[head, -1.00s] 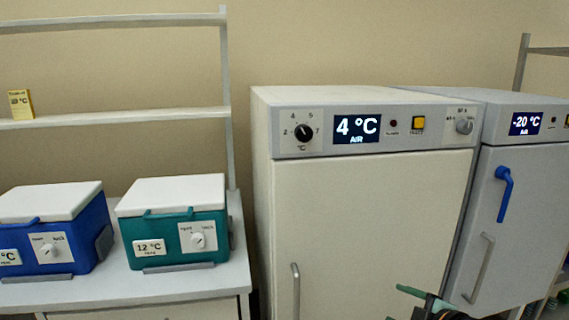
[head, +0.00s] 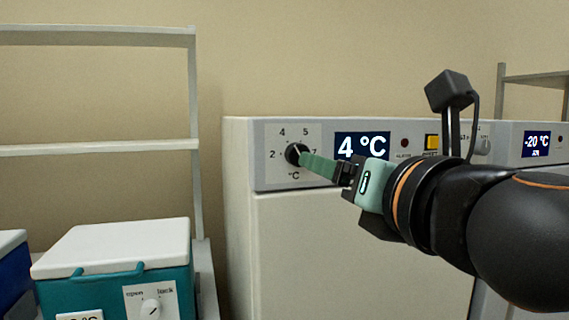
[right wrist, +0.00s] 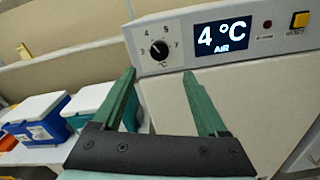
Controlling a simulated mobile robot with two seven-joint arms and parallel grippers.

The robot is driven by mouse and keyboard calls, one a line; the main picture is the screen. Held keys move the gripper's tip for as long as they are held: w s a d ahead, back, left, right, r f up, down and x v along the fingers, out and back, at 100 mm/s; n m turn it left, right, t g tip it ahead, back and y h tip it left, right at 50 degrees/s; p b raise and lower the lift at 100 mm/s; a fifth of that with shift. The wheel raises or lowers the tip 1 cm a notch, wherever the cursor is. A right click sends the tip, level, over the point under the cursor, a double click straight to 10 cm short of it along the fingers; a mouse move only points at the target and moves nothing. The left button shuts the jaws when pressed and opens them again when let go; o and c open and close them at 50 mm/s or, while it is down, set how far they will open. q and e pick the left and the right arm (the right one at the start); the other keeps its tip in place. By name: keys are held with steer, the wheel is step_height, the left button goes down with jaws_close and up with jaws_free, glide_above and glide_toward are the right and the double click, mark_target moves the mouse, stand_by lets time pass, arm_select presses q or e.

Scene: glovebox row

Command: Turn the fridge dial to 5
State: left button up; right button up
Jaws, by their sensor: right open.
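The fridge dial (head: 295,154) is a round black knob on a pale plate at the left end of the fridge's top panel. It also shows in the right wrist view (right wrist: 159,50), with numbers around it and a pale mark towards the upper left, near the 4. The display (head: 360,146) beside it reads 4 °C. My right gripper (head: 308,163) has green fingers that overlap the dial's lower right edge in the head view. In the right wrist view its fingers (right wrist: 160,74) are apart and empty, with the dial beyond the gap. Contact cannot be told. My left gripper is not in view.
A yellow button (head: 432,142) and a small dark red lamp (head: 404,143) sit right of the display. A second fridge with a -20 °C display (head: 536,144) stands at right. A teal box with a white lid (head: 115,248) stands at lower left.

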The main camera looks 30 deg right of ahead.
mark_target(298, 155)
arm_select(q)
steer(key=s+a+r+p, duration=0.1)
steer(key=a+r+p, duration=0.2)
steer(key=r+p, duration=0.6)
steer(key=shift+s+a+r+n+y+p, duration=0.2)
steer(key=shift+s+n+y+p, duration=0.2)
steer(key=shift+p, duration=1.55)
arm_select(e)
steer(key=x, duration=1.2)
steer(key=shift+w, duration=0.1)
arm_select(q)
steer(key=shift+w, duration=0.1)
arm_select(e)
jaws_close()
